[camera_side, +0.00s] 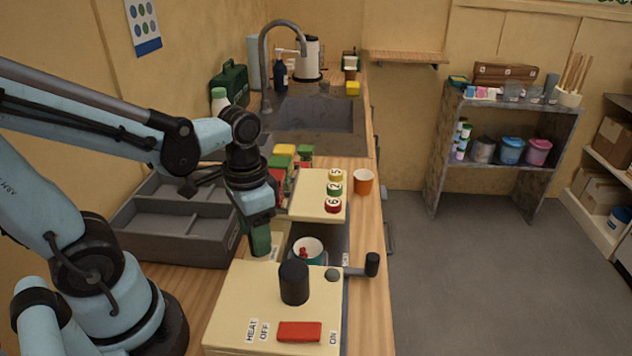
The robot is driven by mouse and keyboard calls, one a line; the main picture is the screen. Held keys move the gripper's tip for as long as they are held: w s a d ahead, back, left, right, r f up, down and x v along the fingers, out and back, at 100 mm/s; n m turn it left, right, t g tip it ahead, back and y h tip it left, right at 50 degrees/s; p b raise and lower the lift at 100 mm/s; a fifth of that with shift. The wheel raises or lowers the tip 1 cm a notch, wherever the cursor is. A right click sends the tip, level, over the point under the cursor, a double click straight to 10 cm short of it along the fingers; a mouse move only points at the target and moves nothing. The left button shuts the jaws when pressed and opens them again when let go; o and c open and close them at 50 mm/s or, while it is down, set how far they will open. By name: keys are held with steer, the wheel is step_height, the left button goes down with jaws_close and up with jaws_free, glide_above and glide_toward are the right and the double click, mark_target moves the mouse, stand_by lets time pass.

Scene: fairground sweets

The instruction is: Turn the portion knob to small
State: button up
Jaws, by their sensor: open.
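A cream machine (240,310) stands on the counter at the front. A tall black cylinder (294,283) rises from its top; I cannot tell whether this is the portion knob. A small grey round part (333,274) sits to its right, by a crank with a black handle (372,264). No portion or small marking is readable. My gripper (260,240) points down behind the machine, left of a cup (308,251), and is apart from the black cylinder. It is open, with a green part at its lower end; its fingertips are not clear.
A red switch (299,331) marked HEAT, OFF and ON is at the machine's front. A cream panel with numbered coloured discs (334,189) and an orange cup (363,181) stand behind. A grey divided tray (180,220) is left; a sink (315,112) is further back.

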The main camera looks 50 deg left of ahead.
step_height(320, 180, up, 10)
steer(key=shift+r, duration=0.2)
stand_by(0.4)
steer(key=shift+f, duration=0.15)
steer(key=shift+f, duration=5.9)
steer(key=shift+r, duration=0.1)
steer(key=shift+r, duration=5.95)
step_height(320, 180, down, 12)
steer(key=shift+f, duration=0.1)
steer(key=n, duration=0.6)
steer(key=shift+d, duration=0.1)
steer(key=n, duration=0.6)
